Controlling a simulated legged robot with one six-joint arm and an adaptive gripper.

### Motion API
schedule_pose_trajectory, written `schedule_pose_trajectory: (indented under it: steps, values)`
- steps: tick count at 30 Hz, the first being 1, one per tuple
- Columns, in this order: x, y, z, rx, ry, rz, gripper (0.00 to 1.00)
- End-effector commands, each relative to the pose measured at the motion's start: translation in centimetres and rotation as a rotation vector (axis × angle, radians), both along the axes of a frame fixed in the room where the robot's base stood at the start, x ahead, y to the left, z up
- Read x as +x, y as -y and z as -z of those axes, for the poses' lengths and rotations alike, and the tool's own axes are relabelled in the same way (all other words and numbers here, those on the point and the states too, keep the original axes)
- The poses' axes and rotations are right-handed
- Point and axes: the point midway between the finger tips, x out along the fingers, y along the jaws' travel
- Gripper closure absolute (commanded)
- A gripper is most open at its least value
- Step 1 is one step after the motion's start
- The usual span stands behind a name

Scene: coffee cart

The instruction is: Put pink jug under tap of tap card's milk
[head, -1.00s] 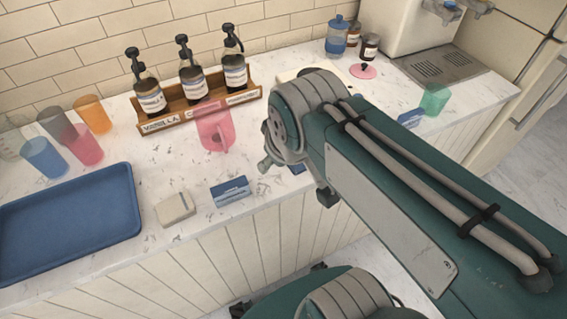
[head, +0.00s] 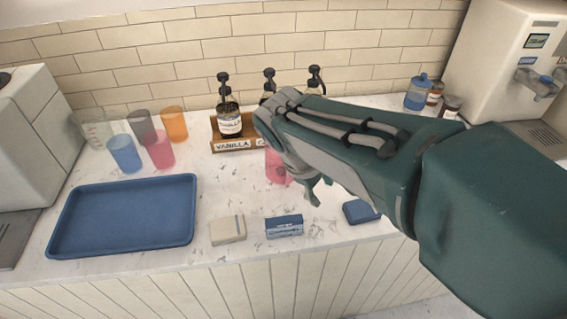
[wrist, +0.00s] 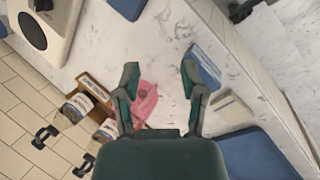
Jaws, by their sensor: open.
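The pink jug (head: 277,168) stands on the counter in front of the wooden syrup rack, partly hidden by my arm in the head view. In the wrist view the pink jug (wrist: 147,100) shows between my fingers, nearer the left one, which covers part of it. My gripper (wrist: 160,72) is open and empty, pointing down over the counter. In the head view my gripper (head: 318,188) is just right of the jug, mostly behind my arm. The tap machine (head: 515,55) stands at the far right, with grey taps (head: 540,80) on its front. Its card texts are unreadable here.
The syrup rack (head: 232,145) with bottles stands behind the jug. Several coloured cups (head: 125,152) and a blue tray (head: 125,250) are to the left. A beige block (head: 228,230), a blue card box (head: 284,226) and a blue item (head: 360,211) lie along the front edge.

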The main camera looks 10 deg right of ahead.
Motion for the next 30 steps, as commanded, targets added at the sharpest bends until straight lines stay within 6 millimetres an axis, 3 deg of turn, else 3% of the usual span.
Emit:
schedule_pose_trajectory:
  steps: [11, 18, 24, 30]
  values:
    - [5.9, -3.9, 2.3, -0.347, -0.261, -0.338, 0.47]
    - [9.4, -7.7, 4.3, -0.583, -0.406, -0.532, 0.47]
    - [11.5, -11.4, 6.1, -0.772, -0.505, -0.663, 0.47]
    - [12.3, -13.1, 7.0, -0.867, -0.550, -0.720, 0.47]
